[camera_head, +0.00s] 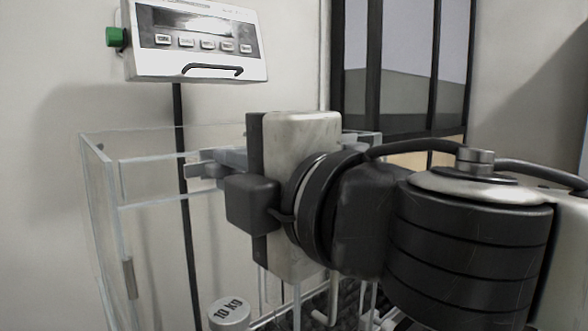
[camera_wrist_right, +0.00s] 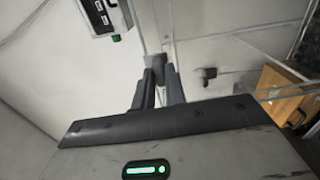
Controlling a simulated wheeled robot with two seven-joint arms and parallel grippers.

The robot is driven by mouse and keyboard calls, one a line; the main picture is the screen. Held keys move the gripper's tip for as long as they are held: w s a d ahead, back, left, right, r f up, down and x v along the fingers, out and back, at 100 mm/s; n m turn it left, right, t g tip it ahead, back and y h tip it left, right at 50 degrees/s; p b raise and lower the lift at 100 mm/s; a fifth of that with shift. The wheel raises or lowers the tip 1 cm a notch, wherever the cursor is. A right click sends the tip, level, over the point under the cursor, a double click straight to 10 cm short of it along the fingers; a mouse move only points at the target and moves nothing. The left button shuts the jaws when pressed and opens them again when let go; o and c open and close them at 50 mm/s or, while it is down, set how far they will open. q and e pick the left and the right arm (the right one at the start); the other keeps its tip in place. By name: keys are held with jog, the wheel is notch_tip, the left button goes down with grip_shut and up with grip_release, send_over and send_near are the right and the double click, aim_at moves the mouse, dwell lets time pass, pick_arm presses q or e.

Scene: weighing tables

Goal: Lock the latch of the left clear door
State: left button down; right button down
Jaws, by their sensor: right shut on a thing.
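The clear doors form part of a glass-walled box; its left clear panel (camera_head: 112,225) stands upright at the left in the head view. My right gripper (camera_head: 208,165) reaches across the top of the box from the right. In the wrist view, my right gripper (camera_wrist_right: 161,84) has its two fingers close together around a small dark grey piece, which looks like the latch (camera_wrist_right: 158,66), at a clear panel's edge. The wrist and gripper body hide much of the box's right side in the head view. My left gripper is not in view.
A weighing display (camera_head: 196,38) with buttons and a green knob (camera_head: 116,37) is above the box. A 10 kg weight (camera_head: 229,314) stands low in the box. Another dark fitting (camera_wrist_right: 208,73) is right of the fingers. A wooden cabinet (camera_wrist_right: 282,92) is at far right.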

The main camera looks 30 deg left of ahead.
jog(key=n+p, duration=0.1)
jog(key=n, duration=0.2)
jog(key=shift+n, duration=0.4)
jog(key=n, duration=0.2)
jog(key=shift+n, duration=0.4)
jog(key=n, duration=0.2)
jog(key=shift+n+p, duration=0.35)
jog(key=shift+n, duration=0.05)
jog(key=n, duration=0.4)
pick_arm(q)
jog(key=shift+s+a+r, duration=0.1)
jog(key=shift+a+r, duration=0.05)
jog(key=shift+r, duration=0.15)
pick_arm(e)
jog(key=shift+n, duration=2.2)
jog(key=shift+r, duration=0.1)
